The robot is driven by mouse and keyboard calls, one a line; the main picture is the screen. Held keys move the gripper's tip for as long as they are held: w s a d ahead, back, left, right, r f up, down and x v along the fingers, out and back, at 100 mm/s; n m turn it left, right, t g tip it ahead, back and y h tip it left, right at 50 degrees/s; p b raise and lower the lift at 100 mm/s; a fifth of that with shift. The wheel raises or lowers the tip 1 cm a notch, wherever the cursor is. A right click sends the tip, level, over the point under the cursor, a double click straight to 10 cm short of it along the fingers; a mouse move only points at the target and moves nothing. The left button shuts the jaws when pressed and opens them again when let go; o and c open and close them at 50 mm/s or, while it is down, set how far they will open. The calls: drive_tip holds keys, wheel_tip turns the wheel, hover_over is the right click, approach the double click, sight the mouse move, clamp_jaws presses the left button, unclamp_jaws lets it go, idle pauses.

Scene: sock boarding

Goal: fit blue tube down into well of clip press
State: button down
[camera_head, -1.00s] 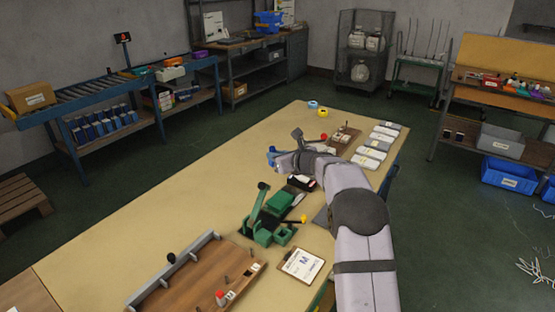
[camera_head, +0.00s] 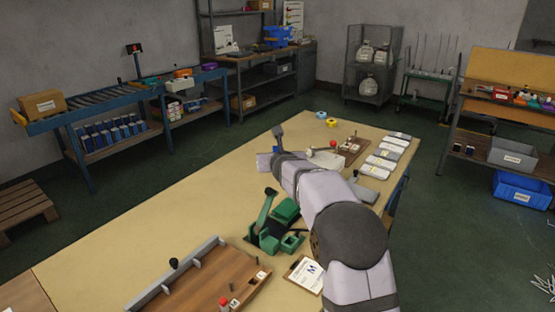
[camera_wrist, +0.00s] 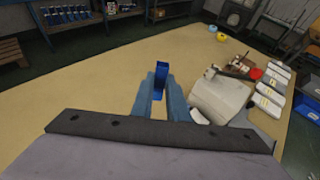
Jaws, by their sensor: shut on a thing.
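The blue tube (camera_wrist: 160,78) is upright between the two blue fingers of my gripper (camera_wrist: 160,94) in the wrist view. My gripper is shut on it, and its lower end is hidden. In the head view my wrist hides most of the gripper; only a bit of blue shows beyond it. A green press with a raised lever (camera_head: 268,212) stands on the table, nearer the camera than my gripper, and looks like the clip press. Its well cannot be made out. My gripper is apart from it, beyond it along the table.
A pale, rounded device (camera_wrist: 220,97) is close right of my gripper. Several grey packs (camera_head: 383,155) line the table's right side. A wooden board (camera_head: 205,285) and a clipboard (camera_head: 306,275) are near the front. The table's left side (camera_head: 170,200) is clear.

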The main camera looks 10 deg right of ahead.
drive_tip(key=s+a+r+m+g+h+b, duration=0.15)
drive_tip(key=s+m+h+b, duration=0.4)
drive_tip(key=s, duration=0.65)
drive_tip(key=s+f+m+g+h+b, duration=0.2)
drive_tip(key=s+f+b, duration=0.3)
drive_tip(key=s, duration=0.4)
drive_tip(key=shift+s+m+h+b, duration=0.3)
drive_tip(key=shift+m+h+b, duration=0.2)
drive_tip(key=shift+h, duration=0.15)
drive_tip(key=shift+f+g+b, duration=0.2)
drive_tip(key=shift+g+b, duration=0.1)
drive_tip(key=shift+g, duration=0.05)
drive_tip(key=shift+f+b, duration=2.8)
drive_tip(key=shift+f, duration=0.05)
drive_tip(key=shift+b, duration=0.65)
drive_tip(key=shift+f+b, duration=1.85)
drive_tip(key=shift+b, duration=0.05)
drive_tip(key=c, duration=1.6)
unclamp_jaws()
drive_tip(key=shift+c, duration=0.2)
